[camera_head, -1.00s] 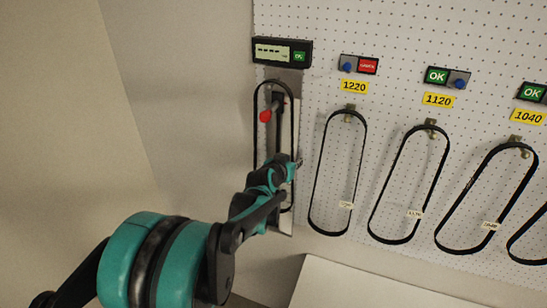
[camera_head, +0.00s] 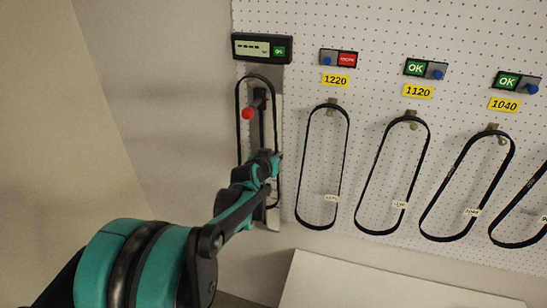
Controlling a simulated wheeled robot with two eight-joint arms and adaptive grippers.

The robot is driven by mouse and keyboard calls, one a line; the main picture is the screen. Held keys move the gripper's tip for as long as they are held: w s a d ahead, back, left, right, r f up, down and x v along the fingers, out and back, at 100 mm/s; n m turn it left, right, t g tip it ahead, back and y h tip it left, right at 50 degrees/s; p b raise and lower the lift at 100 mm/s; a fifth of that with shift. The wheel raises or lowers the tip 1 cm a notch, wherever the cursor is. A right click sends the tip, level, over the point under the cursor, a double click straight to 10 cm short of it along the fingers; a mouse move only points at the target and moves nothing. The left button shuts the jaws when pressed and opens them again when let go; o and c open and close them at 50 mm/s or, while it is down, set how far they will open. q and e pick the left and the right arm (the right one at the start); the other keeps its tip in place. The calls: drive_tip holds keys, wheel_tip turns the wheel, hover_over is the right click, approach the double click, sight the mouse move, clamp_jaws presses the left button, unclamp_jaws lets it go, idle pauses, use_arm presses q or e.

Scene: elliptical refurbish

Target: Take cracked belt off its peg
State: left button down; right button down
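A black belt (camera_head: 346,152) hangs as a long loop from the peg (camera_head: 331,104) under the yellow 1220 label and a red-lit box (camera_head: 347,58); the red box's text is too small to read. No crack can be made out on it. My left gripper (camera_head: 275,162) is left of this belt, apart from it in the picture. It is in front of the gauge at the far left, which carries another black loop (camera_head: 238,125). The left gripper's fingers are small and overlap the gauge, so their opening is unclear. My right gripper is out of view.
The gauge has a display (camera_head: 262,48) and a red knob (camera_head: 247,113). More belts hang to the right under green OK boxes, including the 1120 belt (camera_head: 360,190) and the 1040 belt (camera_head: 460,165). A pale surface (camera_head: 390,285) lies below the pegboard.

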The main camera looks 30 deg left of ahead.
use_arm(q)
drive_tip(key=r, duration=0.6)
drive_tip(key=shift+s+r+b, duration=0.25)
drive_tip(key=shift+r+b, duration=0.05)
drive_tip(key=s+d, duration=0.2)
drive_tip(key=s, duration=0.7)
drive_tip(key=s+d+b, duration=0.1)
drive_tip(key=s+d, duration=0.1)
drive_tip(key=s, duration=0.7)
drive_tip(key=shift+s+d, duration=0.3)
drive_tip(key=shift+s, duration=0.05)
drive_tip(key=shift+f, duration=0.1)
